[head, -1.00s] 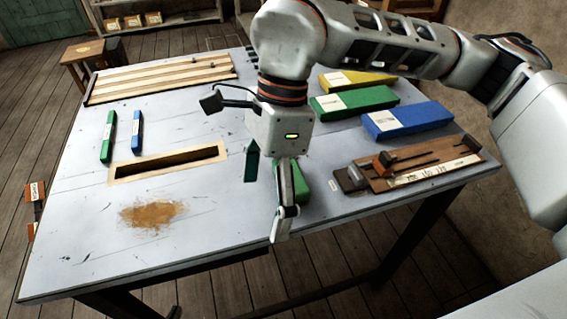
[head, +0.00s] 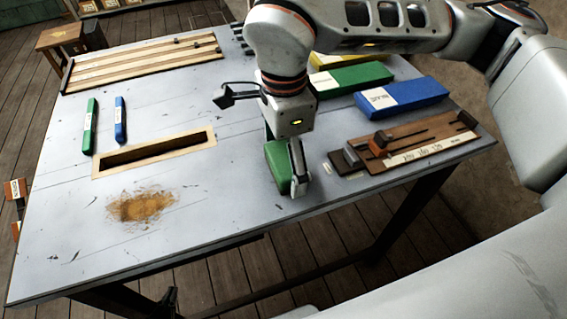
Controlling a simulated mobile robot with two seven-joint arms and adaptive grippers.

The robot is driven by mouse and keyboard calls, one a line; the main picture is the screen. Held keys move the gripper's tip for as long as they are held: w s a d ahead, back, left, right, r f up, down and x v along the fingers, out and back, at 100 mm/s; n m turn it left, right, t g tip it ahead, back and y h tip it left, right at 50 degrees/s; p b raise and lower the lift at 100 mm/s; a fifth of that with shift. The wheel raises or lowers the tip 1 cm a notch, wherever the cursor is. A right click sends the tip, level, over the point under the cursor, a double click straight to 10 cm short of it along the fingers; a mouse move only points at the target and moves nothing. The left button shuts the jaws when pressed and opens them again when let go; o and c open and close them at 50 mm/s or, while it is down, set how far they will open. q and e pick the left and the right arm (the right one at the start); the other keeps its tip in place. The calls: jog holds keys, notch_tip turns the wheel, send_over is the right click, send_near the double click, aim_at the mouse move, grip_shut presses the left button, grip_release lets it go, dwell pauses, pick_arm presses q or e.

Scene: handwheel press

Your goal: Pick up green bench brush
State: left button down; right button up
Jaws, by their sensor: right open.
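A green block-like piece (head: 279,165), which looks like the green bench brush, lies on the grey table near its front edge. My right gripper (head: 293,182) points down over it, with one grey finger in front of its right side. The gripper is open; the other finger is mostly hidden, and I cannot tell whether the fingers touch the piece. The upper part of the green piece is hidden by the gripper. My left gripper is not in view.
A brown pile (head: 140,206) lies left, below a wooden-framed slot (head: 155,153). Slim green (head: 90,126) and blue (head: 120,121) bars lie beyond. Green (head: 352,79) and blue (head: 402,97) boxes and a wooden fixture (head: 410,150) are right. The front-middle table is clear.

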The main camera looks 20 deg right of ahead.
aim_at(284, 159)
jog(key=shift+f, duration=0.15)
jog(key=c, duration=1.3)
jog(key=shift+o, duration=0.2)
notch_tip(284, 159, up, 20)
jog(key=p, duration=0.1)
jog(key=shift+p, duration=0.4)
jog(key=o, duration=0.3)
jog(key=shift+c, duration=0.5)
